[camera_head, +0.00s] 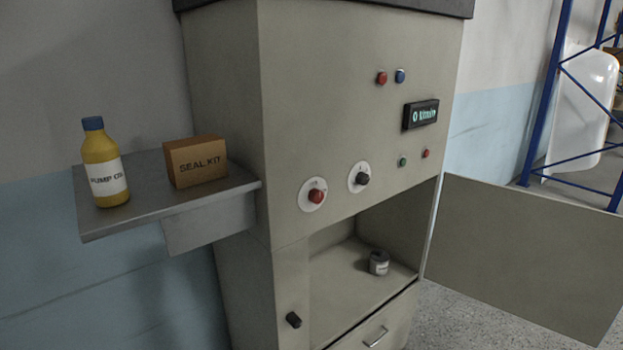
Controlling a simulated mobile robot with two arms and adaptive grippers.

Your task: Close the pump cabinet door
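The pump cabinet (290,130) is a tall grey-beige box in the middle of the head view. Its door (530,255) is a flat beige panel hinged at the right of the opening. The door stands wide open, swung out to the right. The open compartment (345,285) holds a small grey jar (379,262) with a dark lid, standing upright on its floor. Neither of my grippers shows in this view.
A metal side shelf (140,222) on the cabinet's left bears a yellow pump oil bottle (103,170) and a seal kit box (196,162). A drawer handle (376,337) sits below the compartment. A blue rack (550,90) with a white tub shell (585,110) stands behind right.

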